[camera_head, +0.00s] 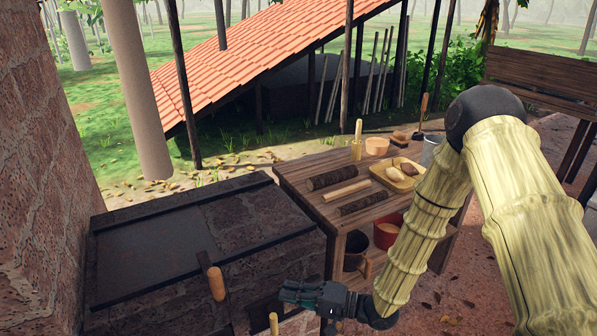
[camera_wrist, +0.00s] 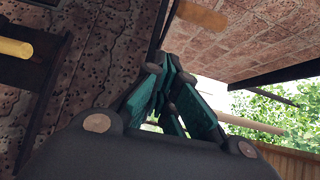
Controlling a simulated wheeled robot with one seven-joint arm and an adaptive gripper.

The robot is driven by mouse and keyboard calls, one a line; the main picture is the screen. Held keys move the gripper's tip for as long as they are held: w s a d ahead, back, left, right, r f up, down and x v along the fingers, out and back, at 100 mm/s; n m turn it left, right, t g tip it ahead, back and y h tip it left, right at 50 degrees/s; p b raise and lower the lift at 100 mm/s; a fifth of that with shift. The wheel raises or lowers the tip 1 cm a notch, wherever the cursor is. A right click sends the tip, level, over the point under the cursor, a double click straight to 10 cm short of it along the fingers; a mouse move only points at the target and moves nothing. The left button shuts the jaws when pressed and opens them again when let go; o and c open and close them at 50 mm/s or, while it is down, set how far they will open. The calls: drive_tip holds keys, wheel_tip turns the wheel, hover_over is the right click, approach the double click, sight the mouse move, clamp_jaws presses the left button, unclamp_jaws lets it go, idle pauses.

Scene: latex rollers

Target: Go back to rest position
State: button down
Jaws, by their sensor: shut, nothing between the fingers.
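My gripper (camera_head: 285,291) is at the bottom middle of the head view, low in front of the stone block and left of the wooden table's legs. Its fingers point left. In the wrist view the teal-padded fingers (camera_wrist: 170,72) are drawn together with nothing held between them. My arm comes down from the right side of the head view and crosses in front of the table's right part.
A wooden table (camera_head: 305,196) holds rollers, a tray (camera_head: 384,178) and a bowl (camera_head: 377,145). A red pot (camera_head: 387,232) sits on its lower shelf. A stone block (camera_head: 265,215) with a wooden-handled tool (camera_head: 217,284) stands left. A brick wall (camera_head: 40,170) bounds the far left.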

drive_tip(key=s+d+f+t+h, duration=0.1)
drive_tip(key=s+d+f+h, duration=0.45)
drive_tip(key=f, duration=0.45)
drive_tip(key=s+d+f+h, duration=0.5)
drive_tip(key=d+f, duration=0.2)
drive_tip(key=f, duration=0.3)
drive_tip(key=s+d+f+n+g+h, duration=0.1)
drive_tip(key=s+d+f+g+h, duration=0.1)
drive_tip(key=s+d, duration=0.4)
drive_tip(key=s+d+f+n+g+h, duration=0.1)
drive_tip(key=s+d, duration=0.6)
drive_tip(key=s, duration=0.7)
drive_tip(key=f+g+h, duration=0.1)
drive_tip(key=g+h, duration=0.1)
drive_tip(key=h, duration=0.1)
drive_tip(key=shift+s+d+f+h+p, duration=0.3)
drive_tip(key=shift+s+f+h+p, duration=0.05)
drive_tip(key=shift+p, duration=0.05)
